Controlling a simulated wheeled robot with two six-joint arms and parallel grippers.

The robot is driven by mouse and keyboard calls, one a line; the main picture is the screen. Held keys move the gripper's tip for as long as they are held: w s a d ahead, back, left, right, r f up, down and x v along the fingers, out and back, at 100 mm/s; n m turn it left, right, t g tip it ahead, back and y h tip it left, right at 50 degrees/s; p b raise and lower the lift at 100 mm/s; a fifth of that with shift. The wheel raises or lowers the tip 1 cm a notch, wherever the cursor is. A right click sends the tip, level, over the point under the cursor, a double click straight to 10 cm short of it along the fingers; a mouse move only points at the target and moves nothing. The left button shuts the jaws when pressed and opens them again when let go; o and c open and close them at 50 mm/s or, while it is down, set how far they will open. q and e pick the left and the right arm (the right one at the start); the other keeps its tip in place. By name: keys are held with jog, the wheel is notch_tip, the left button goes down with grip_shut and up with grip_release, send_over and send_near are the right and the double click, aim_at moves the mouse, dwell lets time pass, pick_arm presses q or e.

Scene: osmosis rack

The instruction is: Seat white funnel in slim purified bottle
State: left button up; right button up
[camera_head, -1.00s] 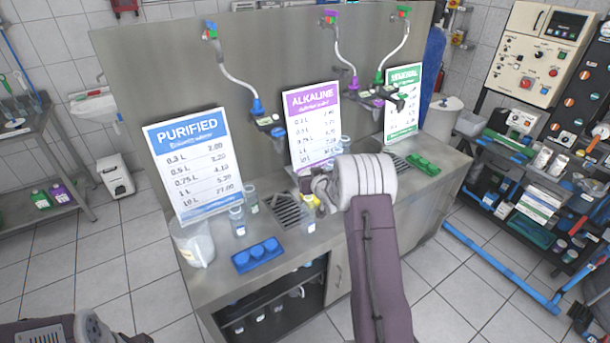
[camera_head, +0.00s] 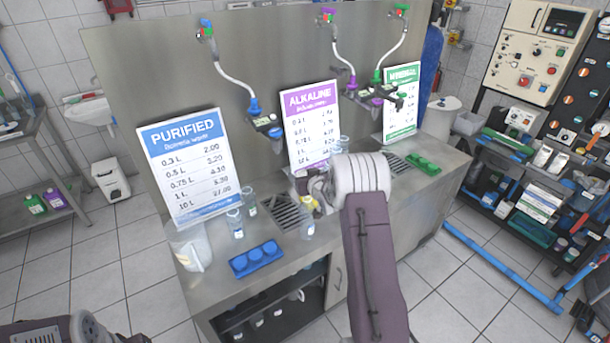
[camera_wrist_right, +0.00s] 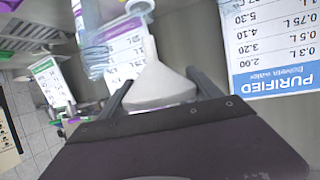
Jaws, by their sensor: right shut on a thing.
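My right gripper (camera_wrist_right: 158,92) is shut on the white funnel (camera_wrist_right: 160,84), which sits between the two fingers in the right wrist view with its narrow stem toward the top of that picture. In the head view the right wrist hides the funnel and most of the gripper. Clear bottles (camera_head: 235,223) and (camera_head: 250,204) stand on the counter below the PURIFIED sign. Another clear bottle (camera_head: 307,226) stands by the drain grate, close to my right gripper. I cannot tell which bottle is the slim purified one. My left gripper is out of view.
The PURIFIED sign (camera_head: 185,160) and ALKALINE sign (camera_head: 312,125) stand at the back of the steel counter (camera_head: 222,282). A blue tray of caps (camera_head: 256,260) lies at the front. A white pitcher (camera_head: 190,245) stands at the left end. Hoses and taps hang above.

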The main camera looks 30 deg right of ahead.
jog(key=shift+s+r, duration=0.1)
jog(key=shift+w+f, duration=0.2)
jog(key=shift+w, duration=0.05)
jog(key=shift+f+b, duration=0.25)
jog(key=shift+b, duration=0.1)
jog(key=shift+s+r, duration=0.15)
jog(key=shift+f+b, duration=0.35)
jog(key=shift+f, duration=0.15)
jog(key=shift+f+b, duration=0.95)
